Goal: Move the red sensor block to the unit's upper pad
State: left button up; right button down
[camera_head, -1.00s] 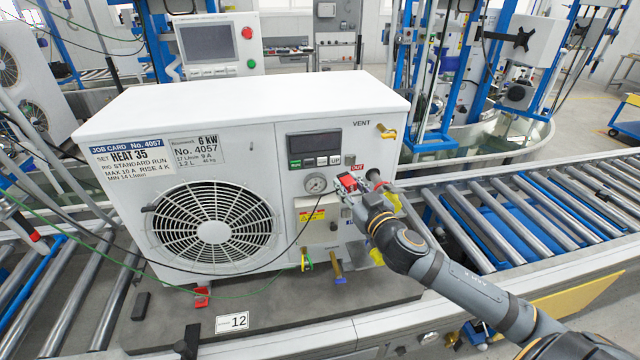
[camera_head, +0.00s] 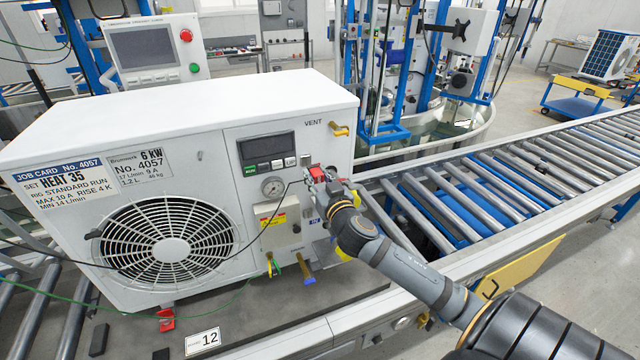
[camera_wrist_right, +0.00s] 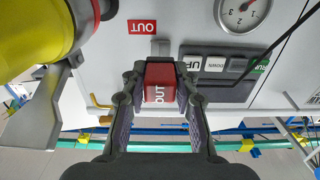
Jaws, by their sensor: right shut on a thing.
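The red sensor block (camera_head: 316,173) is held in front of the white unit (camera_head: 200,105), near the right side of its front. In the right wrist view the red block (camera_wrist_right: 160,84), marked OUT, sits between the two fingers of my right gripper (camera_wrist_right: 160,95), which is shut on it. A small grey pad (camera_wrist_right: 160,48) shows just beyond the block, beside a red OUT label (camera_wrist_right: 142,27) on the panel. I cannot tell whether block and pad touch. My right gripper (camera_head: 318,178) partly hides this spot in the head view. My left gripper is not in view.
A pressure gauge (camera_head: 272,187) and button display (camera_head: 266,150) are close left of the gripper. A large yellow part (camera_wrist_right: 28,38) stands close beside it in the wrist view. A black cable (camera_head: 255,228) crosses the unit's front. The roller conveyor (camera_head: 480,190) is at right.

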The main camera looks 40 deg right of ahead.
aim_at(311, 168)
jog(key=shift+x, duration=1.2)
jog(key=shift+w, duration=0.35)
jog(key=shift+w+d, duration=0.2)
jog(key=shift+w, duration=0.35)
dwell(1.1)
jog(key=c, duration=1)
grip_release()
jog(key=shift+o, duration=0.3)
